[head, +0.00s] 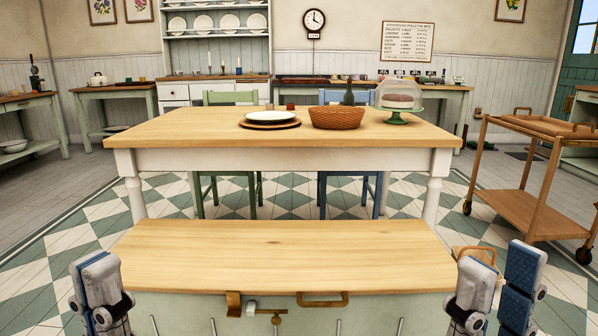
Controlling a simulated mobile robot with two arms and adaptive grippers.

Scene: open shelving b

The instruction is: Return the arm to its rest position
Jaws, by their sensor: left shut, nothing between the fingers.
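My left gripper (95,266) is at the bottom left of the head view, beside the left end of the near wooden counter (280,255). Its grey fingers point up and lie together, with nothing held. My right gripper (500,258) is at the bottom right, beside the counter's right end. Its two fingers stand apart, a blue pad shows on one, and no object is between them. The lower parts of both grippers are cut off by the frame's bottom edge, and most of both arms is out of view.
The near counter's top is bare; a handle (322,299) sits on its front. Beyond stands a table (200,128) with a plate (270,117), a wicker basket (337,119) and a domed cake stand (397,118). A wooden trolley (525,207) stands at the right. Checkered floor is open between.

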